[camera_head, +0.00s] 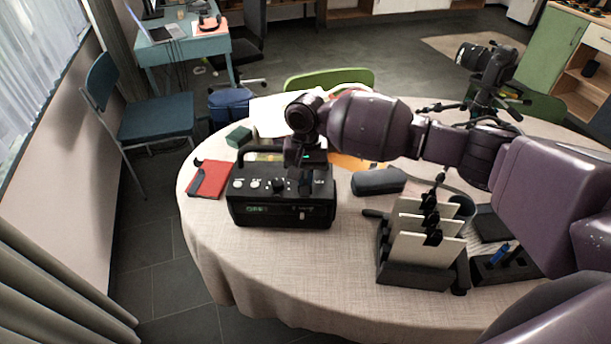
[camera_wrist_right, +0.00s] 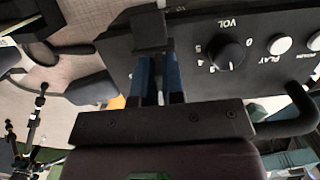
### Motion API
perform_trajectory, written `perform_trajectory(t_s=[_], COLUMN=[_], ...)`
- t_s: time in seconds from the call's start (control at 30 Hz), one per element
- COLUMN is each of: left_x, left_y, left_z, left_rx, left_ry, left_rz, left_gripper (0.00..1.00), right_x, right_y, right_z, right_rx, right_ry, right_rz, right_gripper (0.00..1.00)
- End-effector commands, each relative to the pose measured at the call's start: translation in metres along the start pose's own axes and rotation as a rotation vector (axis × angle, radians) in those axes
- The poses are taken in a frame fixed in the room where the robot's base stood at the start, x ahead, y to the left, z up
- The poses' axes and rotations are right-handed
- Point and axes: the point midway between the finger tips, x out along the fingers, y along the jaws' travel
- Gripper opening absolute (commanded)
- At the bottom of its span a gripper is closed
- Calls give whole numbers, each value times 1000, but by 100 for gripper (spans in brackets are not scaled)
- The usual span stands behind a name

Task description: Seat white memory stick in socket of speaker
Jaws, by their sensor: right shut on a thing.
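The speaker (camera_head: 282,207) is a black box with knobs and a carry handle, standing on the left part of the round table. Its top panel (camera_wrist_right: 200,45) with the VOL knob fills the upper wrist view. My right gripper (camera_head: 313,180) is over the right end of the speaker's top. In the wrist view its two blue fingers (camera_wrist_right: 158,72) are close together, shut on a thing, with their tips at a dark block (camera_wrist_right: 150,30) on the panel. The white memory stick is not clearly visible; the fingers hide what is between them. I cannot tell whether it is seated. My left gripper is out of view.
A dark rack (camera_head: 415,274) with several pale cards stands right of the speaker, beside a black holder (camera_head: 505,266) with a blue stick. A grey case (camera_head: 378,182) and a red notebook (camera_head: 209,178) lie nearby. The table's front (camera_head: 290,270) is clear.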

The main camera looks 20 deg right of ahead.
Motion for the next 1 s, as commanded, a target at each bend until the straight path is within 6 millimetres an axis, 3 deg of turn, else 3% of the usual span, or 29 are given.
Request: perform_trajectory(t_s=[0.1, 0.13, 0.27, 0.67, 1.0], left_x=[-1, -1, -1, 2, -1], left_y=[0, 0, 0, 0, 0], left_z=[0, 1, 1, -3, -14], left_rx=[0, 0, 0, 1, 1], left_ry=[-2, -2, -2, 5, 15], left_rz=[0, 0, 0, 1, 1], left_gripper=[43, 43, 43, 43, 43], right_x=[2, 2, 2, -5, -65], right_y=[0, 0, 0, 0, 0], right_z=[0, 0, 0, 0, 0], right_rx=[1, 0, 0, 0, 0], right_ry=[-1, 0, 0, 1, 3], right_rz=[-1, -1, 0, -1, -2], right_gripper=[0, 14, 34, 35, 35])
